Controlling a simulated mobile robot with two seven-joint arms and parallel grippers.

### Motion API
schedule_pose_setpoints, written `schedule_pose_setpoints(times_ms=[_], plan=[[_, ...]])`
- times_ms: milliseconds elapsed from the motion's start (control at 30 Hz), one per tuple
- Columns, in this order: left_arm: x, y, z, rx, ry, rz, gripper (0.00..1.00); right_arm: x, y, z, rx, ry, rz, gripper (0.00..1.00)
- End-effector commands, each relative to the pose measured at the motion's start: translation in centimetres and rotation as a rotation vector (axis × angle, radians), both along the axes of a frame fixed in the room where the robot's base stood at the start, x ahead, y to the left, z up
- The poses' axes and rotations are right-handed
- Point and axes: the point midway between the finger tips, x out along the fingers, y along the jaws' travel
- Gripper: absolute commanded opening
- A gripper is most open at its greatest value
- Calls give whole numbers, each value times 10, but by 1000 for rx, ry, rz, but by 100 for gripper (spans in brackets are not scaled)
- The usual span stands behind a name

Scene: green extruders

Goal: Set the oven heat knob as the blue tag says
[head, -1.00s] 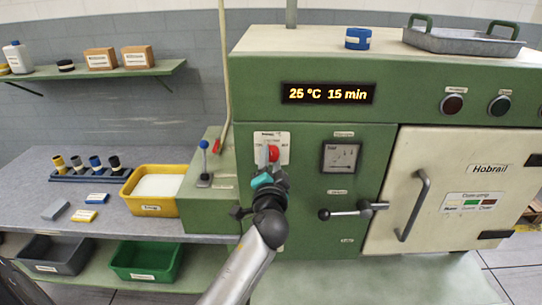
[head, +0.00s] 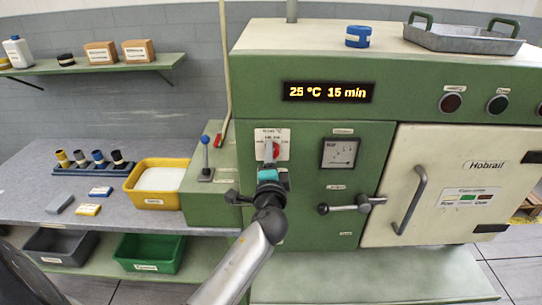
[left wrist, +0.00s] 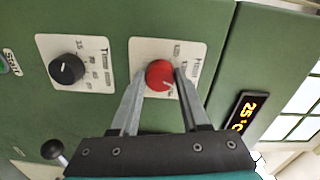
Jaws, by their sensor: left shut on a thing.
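The red heat knob (left wrist: 160,74) sits on a white scale plate on the green oven front. It also shows in the head view (head: 275,149), partly covered by my left gripper. My left gripper (left wrist: 158,80) has its two fingers on either side of the knob and is shut on it. The scale figures are partly hidden and too small to read surely. The display (head: 327,92) reads 25 °C 15 min. A small blue-and-white piece (head: 100,191) lies on the side bench; I cannot tell whether it is the blue tag. My right gripper is not in view.
A black timer knob (left wrist: 66,69) is beside the red one. A blue-topped lever (head: 205,158) and a yellow bin (head: 133,194) stand left of the oven. A black-knobbed handle (head: 345,208) and the door handle (head: 412,205) stick out to the right.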

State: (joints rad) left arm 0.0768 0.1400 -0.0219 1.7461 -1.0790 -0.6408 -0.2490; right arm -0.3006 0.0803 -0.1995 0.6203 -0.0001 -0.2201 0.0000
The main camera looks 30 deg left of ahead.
Motion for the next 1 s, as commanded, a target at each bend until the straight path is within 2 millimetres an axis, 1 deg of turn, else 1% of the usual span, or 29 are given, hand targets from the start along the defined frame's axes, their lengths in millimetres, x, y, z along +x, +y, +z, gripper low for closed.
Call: schedule_pose_setpoints(times_ms=[267, 300, 533, 833, 1000], plan=[[1, -1, 2, 2, -4, -3, 0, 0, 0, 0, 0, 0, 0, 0], [1, 0, 2, 1, -4, -2, 49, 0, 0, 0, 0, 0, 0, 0], [0, 0, 1, 0, -2, -2, 75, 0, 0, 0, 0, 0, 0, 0], [-1, -1, 0, 0, -2, -1, 75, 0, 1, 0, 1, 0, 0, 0], [-13, -8, -1, -1, 0, -1, 75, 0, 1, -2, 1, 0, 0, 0]])
